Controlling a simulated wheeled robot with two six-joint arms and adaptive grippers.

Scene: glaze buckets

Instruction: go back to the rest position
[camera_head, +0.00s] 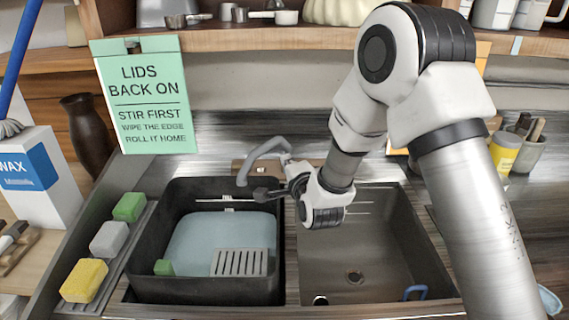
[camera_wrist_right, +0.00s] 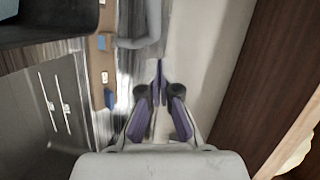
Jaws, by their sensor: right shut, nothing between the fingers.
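My right arm comes in from the right in the head view, and its gripper (camera_head: 264,195) hangs over the sink near the faucet and the divider between the two basins. In the right wrist view the fingers of this gripper (camera_wrist_right: 160,82) come together at their tips, with nothing between them. My left gripper is in neither view.
The grey faucet (camera_head: 262,160) stands close behind the right gripper. The left basin holds a black tub (camera_head: 145,255); the right basin (camera_head: 385,245) is mostly bare. Sponges (camera_head: 83,280) line the left edge. A wooden shelf (camera_head: 230,40) with several vessels runs above.

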